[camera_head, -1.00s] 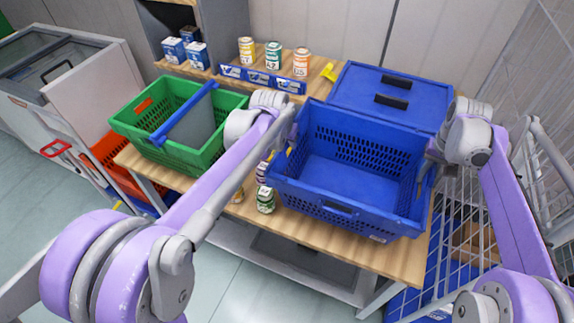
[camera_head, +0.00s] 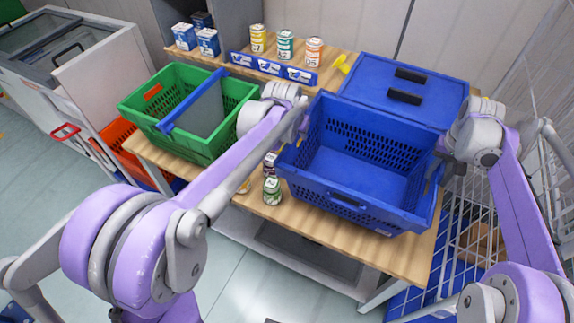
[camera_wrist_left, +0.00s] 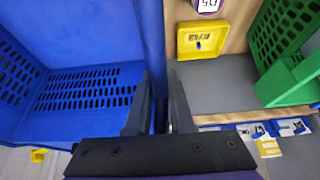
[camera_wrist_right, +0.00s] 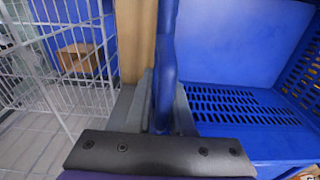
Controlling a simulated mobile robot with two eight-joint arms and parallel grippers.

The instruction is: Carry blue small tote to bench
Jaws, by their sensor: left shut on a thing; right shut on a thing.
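The blue small tote (camera_head: 362,178) is an empty open basket with slotted walls, over the right part of the wooden bench (camera_head: 400,255). I cannot tell whether it touches the bench top. My left gripper (camera_wrist_left: 160,95) is shut on the tote's left rim, which runs between its fingers in the left wrist view. My right gripper (camera_wrist_right: 165,95) is shut on the opposite rim, seen in the right wrist view. In the head view the left fingers are mostly hidden behind my arm, and the right gripper (camera_head: 436,172) shows at the tote's right wall.
A green basket (camera_head: 225,150) with a grey divider stands left on the bench. A lidded blue box (camera_head: 440,82) is behind the tote. Cans (camera_head: 272,190) stand by its left front; more line the back shelf (camera_head: 240,45). A white wire cage (camera_head: 500,190) is at right.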

